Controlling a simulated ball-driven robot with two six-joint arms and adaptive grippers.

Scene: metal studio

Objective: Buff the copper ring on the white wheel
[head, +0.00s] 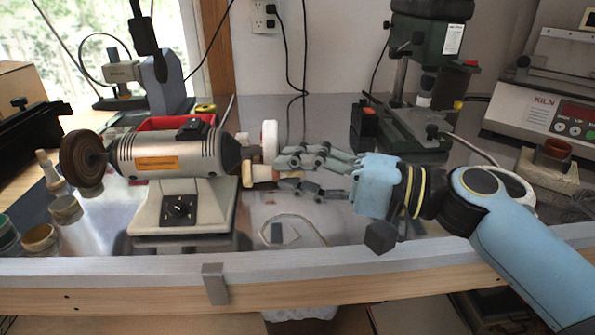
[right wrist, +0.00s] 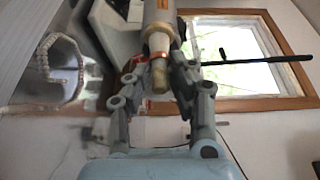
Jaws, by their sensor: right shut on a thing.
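The white wheel (head: 269,140) is on the right end of the polishing motor (head: 165,155), upright. In the right wrist view the tan piece (right wrist: 159,75) sits between the fingers, pointing toward the motor (right wrist: 160,15). I cannot tell whether it touches the wheel. My left gripper is not in view.
A brown wheel (head: 82,158) is on the motor's left end. Several small jars (head: 65,208) stand at left. A loop of chain (head: 292,218) lies on the bench in front. A green drill press (head: 430,40) and a kiln (head: 545,100) stand at right.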

